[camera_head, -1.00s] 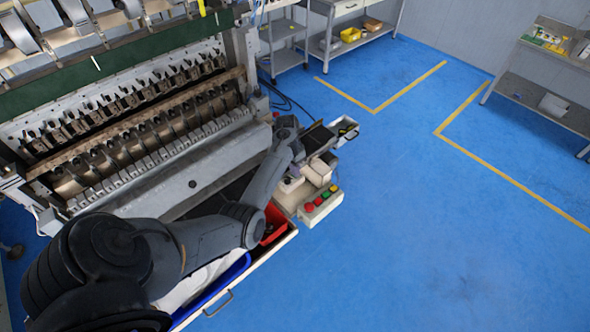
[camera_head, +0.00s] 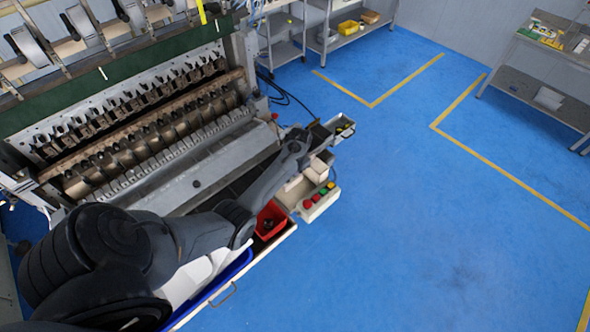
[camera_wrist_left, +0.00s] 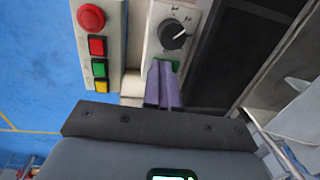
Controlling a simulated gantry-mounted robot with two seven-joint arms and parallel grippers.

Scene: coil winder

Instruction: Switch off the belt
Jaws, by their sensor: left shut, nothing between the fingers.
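A pale control box with a black rotary knob (camera_wrist_left: 175,35) on a marked dial shows at the top of the left wrist view. A green patch shows just below the knob, partly hidden by my fingers. My left gripper (camera_wrist_left: 164,68) has its two purple fingers shut together and empty, their tips just below the knob; contact cannot be told. Left of it is a button panel (camera_wrist_left: 90,55) with a large red, a red, a green and a yellow button. In the head view my left gripper (camera_head: 320,137) is over the control boxes, its fingers hard to make out. My right gripper is not in view.
The button panel (camera_head: 318,203) stands at the machine's near right corner in the head view. A red bin (camera_head: 270,216) and a blue bin (camera_head: 232,268) sit beside my left arm. The coil winder (camera_head: 140,135) fills the left. Blue floor to the right is open.

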